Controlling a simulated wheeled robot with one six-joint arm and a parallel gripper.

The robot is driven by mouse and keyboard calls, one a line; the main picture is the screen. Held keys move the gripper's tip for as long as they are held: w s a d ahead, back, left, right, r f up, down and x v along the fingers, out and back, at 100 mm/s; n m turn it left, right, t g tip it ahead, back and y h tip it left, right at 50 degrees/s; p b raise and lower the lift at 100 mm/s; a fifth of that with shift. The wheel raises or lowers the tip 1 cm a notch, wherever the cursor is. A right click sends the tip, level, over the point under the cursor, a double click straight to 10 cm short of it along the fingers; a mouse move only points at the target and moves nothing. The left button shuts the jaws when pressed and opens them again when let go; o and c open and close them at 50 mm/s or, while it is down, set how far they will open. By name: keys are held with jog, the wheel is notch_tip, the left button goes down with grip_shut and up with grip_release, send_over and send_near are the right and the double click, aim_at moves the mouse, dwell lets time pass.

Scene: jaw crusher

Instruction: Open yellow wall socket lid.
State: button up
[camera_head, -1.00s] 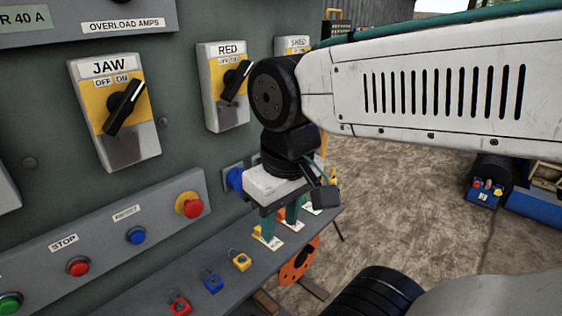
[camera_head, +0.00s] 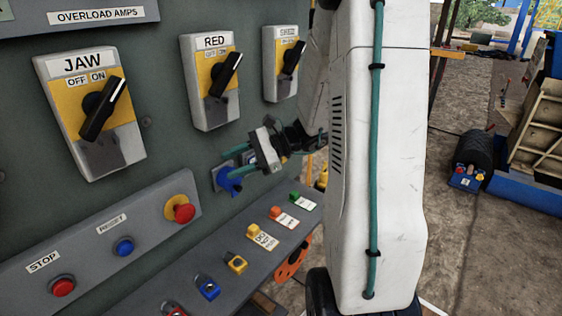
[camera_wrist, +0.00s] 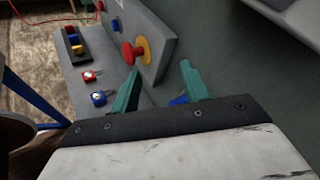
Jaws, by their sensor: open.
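No yellow wall socket lid can be made out for certain. A small yellow object (camera_head: 322,179) shows low on the panel's far side, partly hidden by my arm; I cannot tell if it is the socket. A blue wall socket (camera_head: 229,181) is on the panel below the RED switch. My gripper (camera_head: 229,163) is in front of it, teal fingers pointing left along the panel. In the wrist view my gripper (camera_wrist: 160,70) is open, with nothing held between the fingertips. A bit of blue (camera_wrist: 178,100) shows beside one finger; contact cannot be told.
JAW (camera_head: 101,106), RED (camera_head: 221,75) and SHED (camera_head: 288,58) switches project from the panel. A red button with yellow collar (camera_head: 180,209) lies left of my gripper.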

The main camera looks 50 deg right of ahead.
jog(key=w+d+f+m+t+h, duration=0.1)
jog(key=d+f+m+t, duration=0.2)
jog(key=d, duration=0.3)
jog(key=w+d+f+m+t+h, duration=0.1)
jog(key=d+f+m+t+h, duration=0.1)
jog(key=d+m+t, duration=0.3)
jog(key=m+t+h, duration=0.2)
jog(key=m+h, duration=0.6)
send_near(285, 160)
jog(key=w, duration=0.8)
jog(key=shift+w+a, duration=0.35)
jog(key=shift+w, duration=0.05)
grip_shut()
